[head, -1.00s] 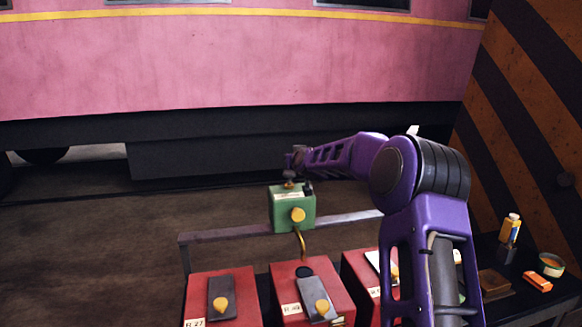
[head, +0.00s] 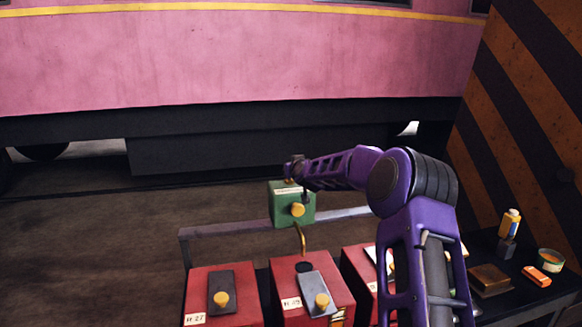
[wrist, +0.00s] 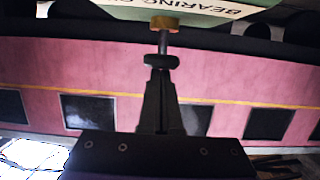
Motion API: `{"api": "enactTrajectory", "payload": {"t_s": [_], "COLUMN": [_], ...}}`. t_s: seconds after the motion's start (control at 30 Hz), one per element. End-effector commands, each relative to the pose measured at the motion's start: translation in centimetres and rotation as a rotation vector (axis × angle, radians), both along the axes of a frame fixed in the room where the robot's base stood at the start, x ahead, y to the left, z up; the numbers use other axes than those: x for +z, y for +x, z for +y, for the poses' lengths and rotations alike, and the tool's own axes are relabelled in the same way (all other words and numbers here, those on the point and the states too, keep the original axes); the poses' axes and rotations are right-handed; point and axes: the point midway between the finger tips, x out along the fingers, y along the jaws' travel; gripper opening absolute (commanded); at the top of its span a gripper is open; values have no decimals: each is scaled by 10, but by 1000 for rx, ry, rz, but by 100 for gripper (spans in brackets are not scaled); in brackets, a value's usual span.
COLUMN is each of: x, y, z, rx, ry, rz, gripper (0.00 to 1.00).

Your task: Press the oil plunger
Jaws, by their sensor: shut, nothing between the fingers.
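The green oiler box (head: 280,206) stands above the red boxes, with a yellow knob (head: 298,209) on its front and a curved brass pipe below. The oil plunger (wrist: 161,61) shows in the wrist view as a dark round knob on a thin metal rod, rising from a brass collar (wrist: 163,23). My gripper (wrist: 160,75) is shut and empty, its fingertips right at the plunger knob. Whether they touch it I cannot tell for sure. In the head view the end of my arm is over the box top and mostly hides the plunger.
Red boxes (head: 207,289) with grey lids and yellow knobs stand below the oiler. A grey rail (head: 222,231) runs behind them. A pink carriage (head: 230,65) is behind.

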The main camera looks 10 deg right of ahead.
Motion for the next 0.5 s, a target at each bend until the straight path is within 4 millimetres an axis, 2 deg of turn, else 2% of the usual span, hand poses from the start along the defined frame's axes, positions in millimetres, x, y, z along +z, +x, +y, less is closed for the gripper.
{"api": "enactTrajectory", "payload": {"t_s": [0.03,0.2,0.5], "x": [-10,-26,-27], "y": [0,0,-1], "z": [1,1,0], "rx": [1,1,2], "ry": [0,0,1], "rz": [0,2,7], "gripper": [0,0,0]}}
